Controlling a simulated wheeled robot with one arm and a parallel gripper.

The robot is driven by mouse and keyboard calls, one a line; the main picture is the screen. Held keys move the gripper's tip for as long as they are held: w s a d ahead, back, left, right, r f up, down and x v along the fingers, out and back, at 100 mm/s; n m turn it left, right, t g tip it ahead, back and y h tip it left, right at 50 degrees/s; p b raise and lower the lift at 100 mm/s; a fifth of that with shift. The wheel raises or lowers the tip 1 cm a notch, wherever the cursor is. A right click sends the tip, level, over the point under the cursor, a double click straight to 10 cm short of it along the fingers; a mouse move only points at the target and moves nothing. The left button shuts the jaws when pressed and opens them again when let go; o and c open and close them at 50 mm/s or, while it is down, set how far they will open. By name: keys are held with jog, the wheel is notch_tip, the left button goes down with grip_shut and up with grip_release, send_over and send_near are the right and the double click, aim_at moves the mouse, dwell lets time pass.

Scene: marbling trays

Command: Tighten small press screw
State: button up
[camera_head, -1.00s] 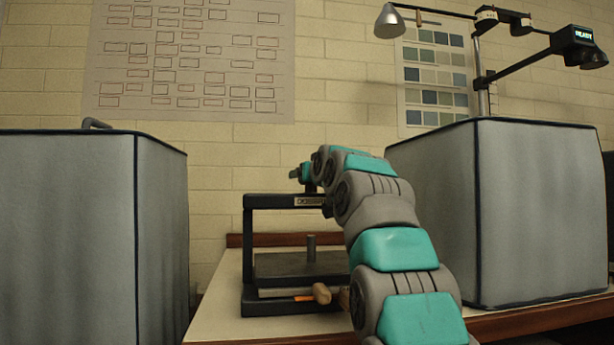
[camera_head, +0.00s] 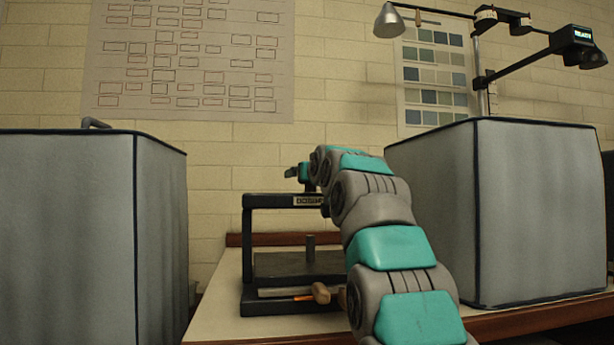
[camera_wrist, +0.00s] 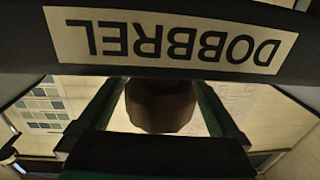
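The small press (camera_head: 249,225) is a black frame on the table with a dark plate and a short grey post (camera_head: 311,247) inside it. Its top bar carries a label that reads DOBBREL, upside down in the wrist view (camera_wrist: 170,40). My gripper (camera_wrist: 160,95) is at the top bar, small and partly hidden by my arm in the head view. In the wrist view its two teal fingers stand either side of a brown, rounded knob (camera_wrist: 161,108), close to its sides near the tips. I cannot tell whether they press on it.
A large grey covered box (camera_head: 65,235) stands at the left and another (camera_head: 540,215) at the right, close to my arm. A wooden-handled tool (camera_head: 321,293) lies at the press base. A lamp stand (camera_head: 480,80) rises behind the right box. The front left tabletop is bare.

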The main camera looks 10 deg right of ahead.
jog(key=shift+s, duration=0.15)
jog(key=shift+s+d, duration=0.15)
jog(key=shift+s, duration=2.35)
jog(key=shift+s+d, duration=0.1)
jog(key=shift+s, duration=1.15)
